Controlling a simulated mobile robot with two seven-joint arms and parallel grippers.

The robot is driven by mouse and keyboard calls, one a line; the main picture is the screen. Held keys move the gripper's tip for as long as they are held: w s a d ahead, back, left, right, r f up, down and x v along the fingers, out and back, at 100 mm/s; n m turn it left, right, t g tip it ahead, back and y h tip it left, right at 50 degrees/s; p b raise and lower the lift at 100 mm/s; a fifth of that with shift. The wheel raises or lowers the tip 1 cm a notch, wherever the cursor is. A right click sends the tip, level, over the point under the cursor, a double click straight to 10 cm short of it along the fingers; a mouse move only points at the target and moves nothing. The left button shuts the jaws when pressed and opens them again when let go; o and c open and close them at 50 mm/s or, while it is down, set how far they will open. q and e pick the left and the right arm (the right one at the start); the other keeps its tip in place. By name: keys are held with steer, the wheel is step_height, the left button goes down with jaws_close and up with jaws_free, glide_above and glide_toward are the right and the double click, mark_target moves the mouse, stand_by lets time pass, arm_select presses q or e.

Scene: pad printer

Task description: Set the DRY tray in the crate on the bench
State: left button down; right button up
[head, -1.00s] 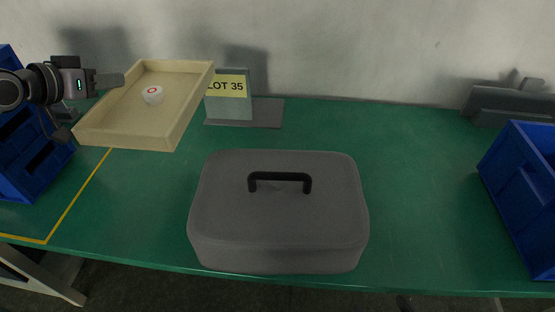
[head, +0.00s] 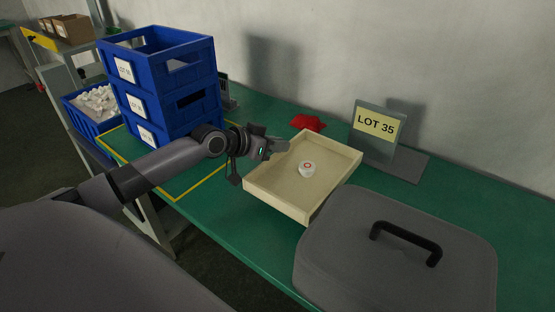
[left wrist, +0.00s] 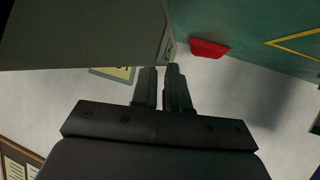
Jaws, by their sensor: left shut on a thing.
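My left gripper (head: 278,147) is shut on the left wall of a shallow tan tray (head: 330,190), which appears to be held above the green bench. A small white round piece with a red ring (head: 307,168) lies in the tray. In the left wrist view the gripper's fingers (left wrist: 165,90) meet the tray's wall (left wrist: 85,35). I see no DRY marking. A stack of blue crates (head: 165,80) with white labels stands left of the gripper. The top crate is open; its floor is largely hidden. My right gripper is not in view.
A grey case (head: 340,245) with a black handle sits right of the tray. A LOT 35 sign (head: 377,130) and a red object (head: 308,122) are behind. A blue bin of white pieces (head: 93,105) is at far left. Yellow lines mark the bench by the crates.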

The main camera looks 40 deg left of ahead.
mark_target(277, 159)
arm_select(q)
step_height(277, 159, down, 5)
steer(key=shift+r+b, duration=0.2)
steer(key=shift+b, duration=0.15)
steer(key=c, duration=1.1)
jaws_free()
steer(key=p+v, duration=0.1)
steer(key=v, duration=0.8)
steer(key=shift+v, duration=1)
steer(key=shift+s+a+r+p, duration=0.2)
steer(key=shift+s+r+p, duration=0.1)
steer(key=shift+s+p, duration=0.05)
steer(key=shift+c, duration=0.2)
